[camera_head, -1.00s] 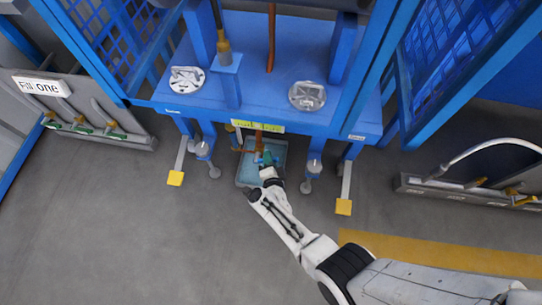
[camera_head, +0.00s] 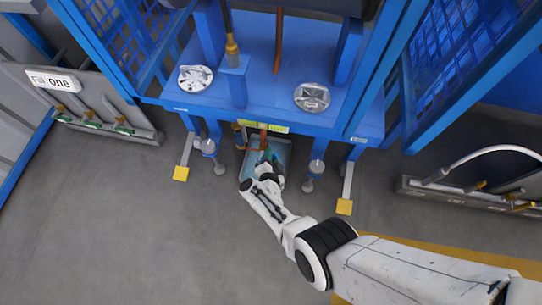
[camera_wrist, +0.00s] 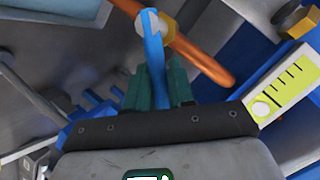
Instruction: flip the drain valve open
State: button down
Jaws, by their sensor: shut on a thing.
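The drain valve's blue lever (camera_wrist: 153,50) rises from between the dark green fingers of my gripper (camera_wrist: 160,88) in the wrist view. The fingers are shut on it. The lever's upper end meets a pale round fitting on a copper-coloured pipe (camera_wrist: 200,60), which runs diagonally. In the head view, my gripper (camera_head: 266,168) is under the blue frame at the end of my white arm. The copper pipe (camera_head: 263,138) comes down just above it. The lever is too small and covered to make out clearly there.
A pale blue tray (camera_head: 283,152) lies on the floor below the pipe, partly behind my gripper. A yellow-green label (camera_head: 264,127) is on the frame's front edge. Frame legs (camera_head: 316,172) stand on both sides. The grey floor (camera_head: 130,230) at left is clear.

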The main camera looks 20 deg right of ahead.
jog(key=shift+s+f, duration=0.1)
jog(key=c, duration=1.1)
grip_release()
jog(key=shift+o, duration=0.2)
